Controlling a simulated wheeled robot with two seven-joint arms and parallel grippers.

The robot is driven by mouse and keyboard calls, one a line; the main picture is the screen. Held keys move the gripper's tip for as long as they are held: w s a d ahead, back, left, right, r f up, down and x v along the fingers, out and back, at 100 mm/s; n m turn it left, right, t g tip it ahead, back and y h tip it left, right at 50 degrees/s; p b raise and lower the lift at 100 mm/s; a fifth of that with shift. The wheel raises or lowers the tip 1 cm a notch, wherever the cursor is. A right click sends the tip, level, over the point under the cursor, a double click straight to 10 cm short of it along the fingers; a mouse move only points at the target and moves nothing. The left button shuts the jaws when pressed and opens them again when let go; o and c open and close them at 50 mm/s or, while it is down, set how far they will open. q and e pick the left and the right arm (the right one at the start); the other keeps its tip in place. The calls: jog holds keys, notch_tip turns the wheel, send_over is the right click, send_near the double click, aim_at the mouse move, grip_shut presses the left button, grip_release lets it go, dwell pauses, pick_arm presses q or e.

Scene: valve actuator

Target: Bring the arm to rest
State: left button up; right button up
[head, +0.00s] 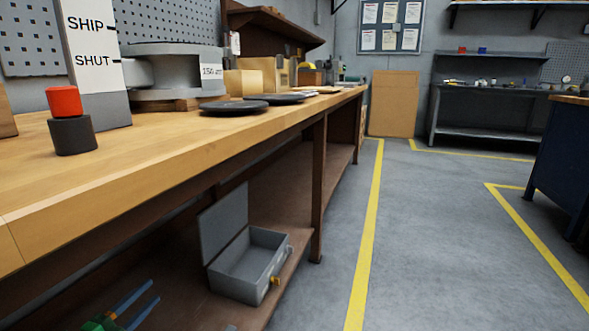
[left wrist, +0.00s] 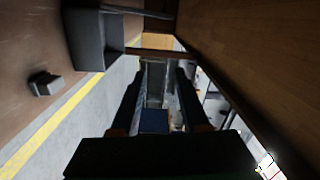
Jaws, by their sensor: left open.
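My left gripper (left wrist: 160,70) shows in the left wrist view as two dark fingers, spread apart with nothing between them. My right gripper is in neither view. In the head view, a grey upright block with a white SHIP and SHUT plate (head: 90,45) stands on the bench. A black cylinder with a red cap (head: 65,100) stands upright in front of it. A grey round flanged body (head: 165,70) is behind.
The wooden bench (head: 170,135) carries black discs (head: 235,107) and boxes. A dark blue cabinet (head: 560,170) stands right. The floor between is clear.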

pick_arm(q)
jog(key=s+d+f+n+g+y, duration=0.4)
jog(key=s+d+f+n+y, duration=0.2)
jog(key=s+d+f+n, duration=0.4)
jog(key=s+d+f+n+g+h, duration=0.15)
jog(key=s+d+n+g, duration=0.25)
jog(key=s, duration=0.4)
jog(key=s+d+f+n+g, duration=0.3)
jog(key=s+g, duration=0.1)
jog(key=s, duration=0.4)
jog(key=s+a+r+g+p, duration=0.1)
jog(key=s+r+p, duration=0.5)
jog(key=p, duration=1.4)
jog(key=s+a+r+g+p, duration=0.2)
jog(key=s+r+p, duration=0.5)
jog(key=p, duration=1.4)
jog(key=s+g, duration=0.1)
jog(key=s, duration=0.4)
jog(key=shift+y, duration=0.35)
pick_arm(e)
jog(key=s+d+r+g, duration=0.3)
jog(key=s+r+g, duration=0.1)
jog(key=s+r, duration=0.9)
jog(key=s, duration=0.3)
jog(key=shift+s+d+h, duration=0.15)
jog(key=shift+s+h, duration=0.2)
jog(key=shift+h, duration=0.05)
